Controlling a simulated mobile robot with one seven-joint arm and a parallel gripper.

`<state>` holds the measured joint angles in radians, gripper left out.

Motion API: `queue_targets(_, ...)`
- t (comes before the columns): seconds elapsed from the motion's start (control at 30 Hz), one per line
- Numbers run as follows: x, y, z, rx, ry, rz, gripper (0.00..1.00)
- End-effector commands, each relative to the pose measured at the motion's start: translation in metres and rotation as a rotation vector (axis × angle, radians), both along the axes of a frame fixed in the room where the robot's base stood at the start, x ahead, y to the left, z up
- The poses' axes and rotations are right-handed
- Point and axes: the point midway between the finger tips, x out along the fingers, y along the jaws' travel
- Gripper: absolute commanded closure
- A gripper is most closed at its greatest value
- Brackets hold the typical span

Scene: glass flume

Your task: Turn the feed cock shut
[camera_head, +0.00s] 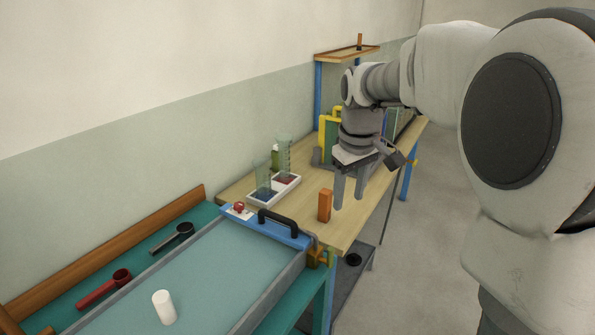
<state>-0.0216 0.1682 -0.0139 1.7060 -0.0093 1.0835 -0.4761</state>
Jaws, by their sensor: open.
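My gripper (349,200) points down over the wooden bench (325,240), its two fingers apart and nothing seen between them. An orange upright block (324,206) stands on the bench just left of the fingers. A small red knob (239,208) sits on a white plate at the blue end of the long trough, well left of my gripper. A yellow-brown fitting (318,257) is at the trough's near right corner. I cannot tell for sure which of these is the feed cock, or how it is turned.
The trough (225,265) has a black handle (278,222) at its end and a white cylinder (164,307) on it. Red (104,288) and dark (172,238) ladle-like tools lie behind it. A yellow-green upright piece (327,140) stands behind my gripper.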

Motion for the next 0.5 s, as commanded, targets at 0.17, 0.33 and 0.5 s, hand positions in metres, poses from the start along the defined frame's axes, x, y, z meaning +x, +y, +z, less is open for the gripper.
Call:
queue_targets(0.17,0.051,0.001,-0.041,-0.022,0.072,0.101,0.45)
queue_targets(0.33,0.087,0.003,-0.079,-0.035,0.125,0.188,0.45)
queue_targets(0.5,0.105,0.004,-0.103,-0.041,0.156,0.241,0.45)
